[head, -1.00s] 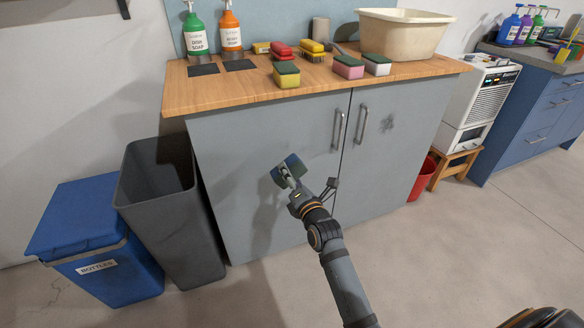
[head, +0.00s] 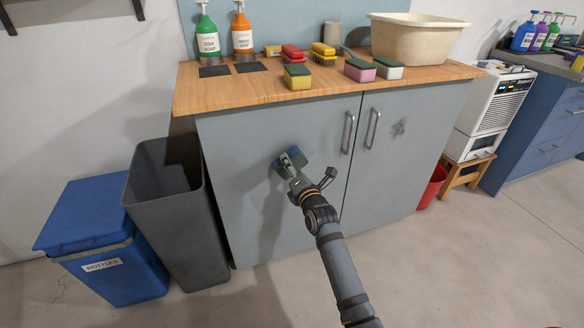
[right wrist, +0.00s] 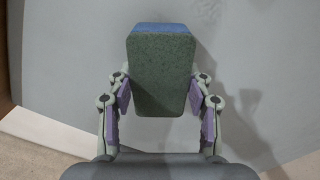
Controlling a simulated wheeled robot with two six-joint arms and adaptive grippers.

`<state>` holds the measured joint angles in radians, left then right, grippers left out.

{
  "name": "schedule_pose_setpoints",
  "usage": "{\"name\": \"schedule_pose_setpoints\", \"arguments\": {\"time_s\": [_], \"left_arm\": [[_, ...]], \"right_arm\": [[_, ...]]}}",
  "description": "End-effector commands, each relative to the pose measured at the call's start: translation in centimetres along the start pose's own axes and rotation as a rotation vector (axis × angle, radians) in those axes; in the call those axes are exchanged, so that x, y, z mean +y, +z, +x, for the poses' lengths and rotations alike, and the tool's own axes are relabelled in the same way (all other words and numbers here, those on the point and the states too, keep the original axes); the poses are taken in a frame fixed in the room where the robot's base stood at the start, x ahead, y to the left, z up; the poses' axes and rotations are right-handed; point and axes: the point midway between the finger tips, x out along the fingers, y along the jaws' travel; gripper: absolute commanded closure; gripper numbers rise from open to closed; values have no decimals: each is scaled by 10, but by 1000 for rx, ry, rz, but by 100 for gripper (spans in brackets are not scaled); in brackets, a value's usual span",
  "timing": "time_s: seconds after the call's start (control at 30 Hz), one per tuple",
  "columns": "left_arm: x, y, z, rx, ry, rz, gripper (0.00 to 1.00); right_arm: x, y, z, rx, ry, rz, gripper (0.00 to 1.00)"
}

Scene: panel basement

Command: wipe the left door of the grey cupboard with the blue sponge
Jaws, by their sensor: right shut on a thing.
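The grey cupboard's left door (head: 240,200) is the wide panel left of the centre gap, with an upright handle (head: 348,132) near its right edge. My right gripper (head: 293,170) is shut on the blue sponge (head: 281,161), in front of the upper middle of this door. In the right wrist view the sponge (right wrist: 162,78) sits between both fingers, its dark green face towards the camera and a blue strip at its top. I cannot tell whether its far side touches the door. No clear mark shows on the left door; part is hidden by my arm. My left gripper is not visible.
The right door has a dark smudge (head: 398,128). On the wooden top (head: 225,92) stand soap bottles, several other sponges and brushes, and a cream basin (head: 415,40). A grey bin (head: 165,205) and a blue bottle bin (head: 100,245) stand left. The floor in front is clear.

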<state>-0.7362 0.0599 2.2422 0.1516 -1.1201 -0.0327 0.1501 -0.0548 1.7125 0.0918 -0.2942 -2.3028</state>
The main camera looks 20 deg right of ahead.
Motion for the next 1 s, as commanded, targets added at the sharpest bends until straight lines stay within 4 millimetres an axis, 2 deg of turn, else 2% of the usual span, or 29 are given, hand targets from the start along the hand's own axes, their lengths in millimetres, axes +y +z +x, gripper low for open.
{"name": "schedule_pose_setpoints", "arguments": {"time_s": [1.0], "left_arm": [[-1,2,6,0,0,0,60]], "right_arm": [[0,0,17,0,0,1,74]]}}
